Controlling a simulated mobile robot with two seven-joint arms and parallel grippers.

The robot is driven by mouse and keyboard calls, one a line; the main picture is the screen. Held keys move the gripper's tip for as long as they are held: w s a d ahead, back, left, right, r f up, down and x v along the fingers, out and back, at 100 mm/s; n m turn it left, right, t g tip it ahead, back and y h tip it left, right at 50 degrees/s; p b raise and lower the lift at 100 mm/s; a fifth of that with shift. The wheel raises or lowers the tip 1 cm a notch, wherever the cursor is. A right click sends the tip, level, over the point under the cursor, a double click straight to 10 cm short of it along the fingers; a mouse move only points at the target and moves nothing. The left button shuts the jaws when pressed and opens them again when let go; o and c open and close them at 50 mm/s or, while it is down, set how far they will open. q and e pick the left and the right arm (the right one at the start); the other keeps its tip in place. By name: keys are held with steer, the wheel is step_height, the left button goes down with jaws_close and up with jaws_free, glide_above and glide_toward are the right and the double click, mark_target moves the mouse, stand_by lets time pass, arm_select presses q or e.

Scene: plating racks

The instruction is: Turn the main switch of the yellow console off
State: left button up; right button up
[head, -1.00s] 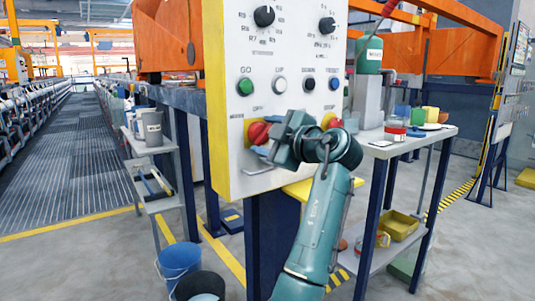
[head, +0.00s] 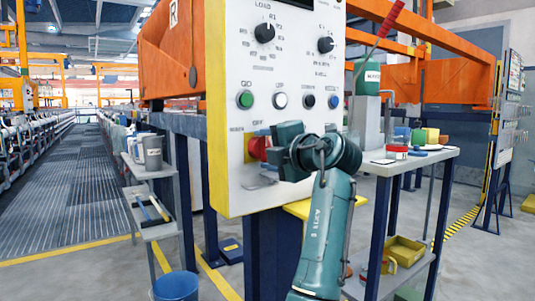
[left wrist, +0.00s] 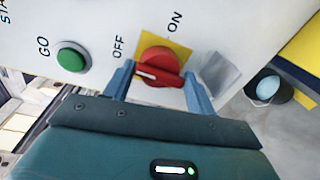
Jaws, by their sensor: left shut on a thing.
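The yellow console's front panel (head: 225,170) is white-grey with a yellow edge. Its main switch (head: 256,147) is a red rotary knob on a yellow plate at the lower left of the panel. In the left wrist view the red knob (left wrist: 160,68) sits between the two fingers of my left gripper (left wrist: 160,85), which is shut on it. The white mark on the handle lies at its left end, on the side of the OFF label. ON is printed above. In the head view my left gripper (head: 268,157) partly covers the knob. My right gripper is not in view.
A green GO button (head: 245,100) and further buttons sit above the switch, with two black dials higher up. A side table (head: 435,157) with jars stands at the right. A small shelf (head: 150,173) and a blue bucket (head: 176,285) are at the left.

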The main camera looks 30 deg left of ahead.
arm_select(q)
steer(key=shift+r, duration=0.25)
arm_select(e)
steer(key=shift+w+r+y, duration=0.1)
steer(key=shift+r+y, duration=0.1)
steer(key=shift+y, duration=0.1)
arm_select(q)
steer(key=o, duration=0.7)
steer(key=shift+s, duration=0.1)
steer(key=shift+o, duration=0.2)
steer(key=shift+d+f, duration=0.1)
steer(key=p+v, duration=0.2)
steer(key=v, duration=1.1)
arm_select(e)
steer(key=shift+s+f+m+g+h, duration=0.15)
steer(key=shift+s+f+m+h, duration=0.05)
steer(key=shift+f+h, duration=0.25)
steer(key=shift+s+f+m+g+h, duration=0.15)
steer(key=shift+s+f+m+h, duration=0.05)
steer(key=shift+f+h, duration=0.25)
